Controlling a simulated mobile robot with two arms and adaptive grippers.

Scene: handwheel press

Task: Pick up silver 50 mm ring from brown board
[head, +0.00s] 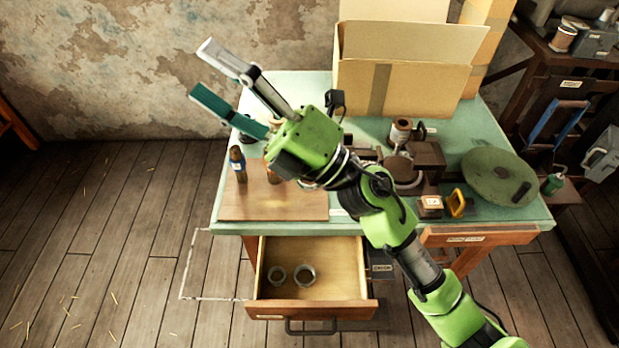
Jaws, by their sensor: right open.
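The brown board (245,207) lies on the left front of the green-topped table. I see no ring on its visible part; my right arm and gripper hide some of it. Two grey metallic rings, a smaller one (277,275) and a larger one (304,275), lie in the open drawer below; I cannot tell their sizes. My right gripper (203,69) is open and empty, its fingers spread and pointing up and left, above the table's left side. My left gripper is not in view.
A dark bottle (238,165) stands on the board's left side. An open cardboard box (425,87) stands at the back. A green round disc (500,176) and several small items are on the right. The wooden drawer (322,309) sticks out in front.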

